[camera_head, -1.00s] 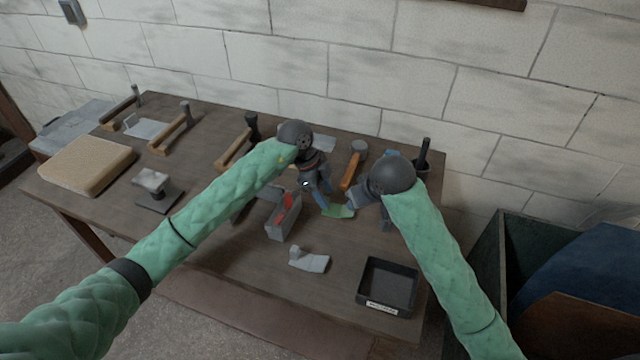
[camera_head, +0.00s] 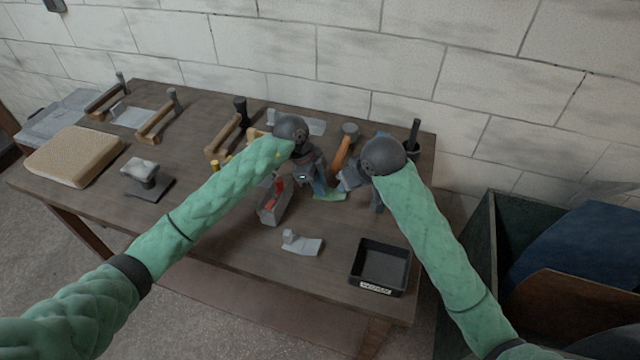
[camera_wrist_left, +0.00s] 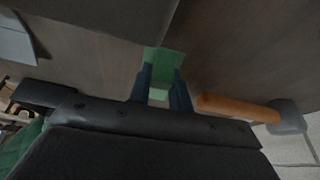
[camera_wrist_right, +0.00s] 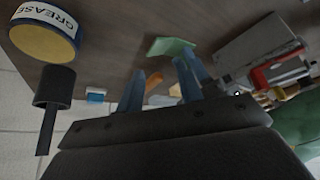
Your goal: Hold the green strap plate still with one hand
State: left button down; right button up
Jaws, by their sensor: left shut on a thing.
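The green strap plate (camera_head: 330,194) lies low over the bench, partly hidden by my left gripper in the head view. My left gripper (camera_head: 319,189) is shut on the plate; in the left wrist view the plate (camera_wrist_left: 163,62) shows between and beyond the blue fingers (camera_wrist_left: 161,85). My right gripper (camera_head: 345,184) is just right of the plate in the head view. In the right wrist view its fingers (camera_wrist_right: 158,88) are apart with nothing between them, and the plate (camera_wrist_right: 170,46) shows beyond their tips.
A hammer with an orange handle (camera_head: 341,153) lies behind the grippers. A grey bracket (camera_head: 303,245) and a black tray (camera_head: 382,268) are in front. A grease tin (camera_wrist_right: 45,38) shows in the right wrist view.

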dwell(0.3)
jog(key=c, duration=0.3)
jog(key=shift+s+a+r, duration=0.1)
jog(key=shift+a, duration=0.2)
jog(key=c, duration=0.4)
jog(key=s+a+n, duration=0.1)
jog(key=a, duration=0.1)
jog(key=s+a+r+n+g, duration=0.1)
jog(key=a, duration=0.2)
jog(key=s+a+r+n+y, duration=0.1)
jog(key=s+a, duration=0.1)
jog(key=a, duration=0.1)
jog(key=shift+s+a+g, duration=0.1)
jog(key=shift+a+g, duration=0.15)
jog(key=shift+g, duration=0.05)
grip_shut()
jog(key=s+a+r+n+g, duration=0.1)
jog(key=s+a+n, duration=0.1)
jog(key=s+a, duration=0.35)
jog(key=m+g+h, duration=0.2)
jog(key=g+h, duration=0.1)
jog(key=h, duration=0.1)
send_over(329, 191)
jog(key=s+d, duration=0.2)
jog(key=d, duration=0.2)
notch_tip(329, 191, down, 2)
jog(key=shift+w+f, duration=0.1)
jog(key=shift+f, duration=3.1)
